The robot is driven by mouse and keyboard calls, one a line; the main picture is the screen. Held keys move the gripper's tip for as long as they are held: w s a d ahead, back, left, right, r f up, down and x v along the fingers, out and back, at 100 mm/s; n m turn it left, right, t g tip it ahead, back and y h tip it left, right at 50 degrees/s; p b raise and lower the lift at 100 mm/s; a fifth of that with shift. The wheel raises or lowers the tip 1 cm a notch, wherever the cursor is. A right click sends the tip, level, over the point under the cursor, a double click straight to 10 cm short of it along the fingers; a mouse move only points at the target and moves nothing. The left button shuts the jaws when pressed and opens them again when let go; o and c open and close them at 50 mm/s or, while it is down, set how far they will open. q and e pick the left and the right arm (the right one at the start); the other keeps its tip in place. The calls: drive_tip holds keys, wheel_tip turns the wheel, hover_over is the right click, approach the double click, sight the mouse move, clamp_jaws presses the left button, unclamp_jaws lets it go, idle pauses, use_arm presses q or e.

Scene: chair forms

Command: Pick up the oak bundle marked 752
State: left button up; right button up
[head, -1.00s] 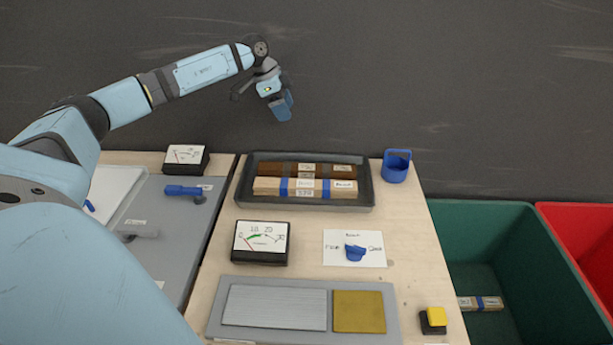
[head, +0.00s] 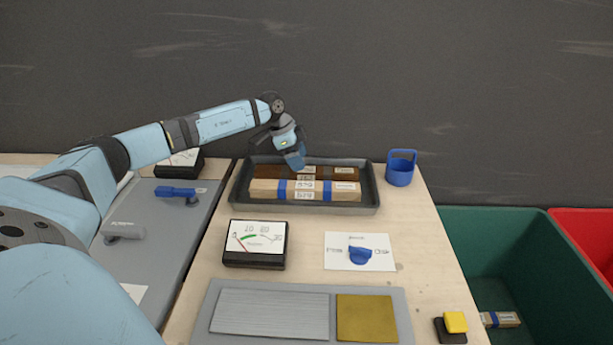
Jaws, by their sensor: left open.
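A dark grey tray (head: 371,198) holds wooden bundles lying side by side. The front one is a pale wood bundle (head: 263,190) with blue bands and white labels. Behind it lies a dark brown bundle (head: 275,172), also labelled. The labels are too small to read for certain, so I cannot tell which bundle is marked 752. My left gripper (head: 297,165) is open and points down over the back middle of the tray, covering part of the dark bundle. I cannot tell whether it touches it. My right gripper is not in view.
A blue cup-like holder (head: 400,170) stands right of the tray. In front are a dial gauge (head: 255,243), a card with a blue knob (head: 359,255) and a plate with grey and brass pads (head: 276,312). A green bin (head: 500,240) at right holds another bundle (head: 500,319).

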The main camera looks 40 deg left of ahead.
sight(306, 170)
use_arm(q)
drive_tip(key=x, duration=0.5)
drive_tip(key=shift+w+b, duration=0.3)
drive_tip(key=shift+b, duration=0.1)
drive_tip(key=c, duration=0.9)
drive_tip(key=shift+o, duration=0.2)
drive_tip(key=shift+r, duration=0.1)
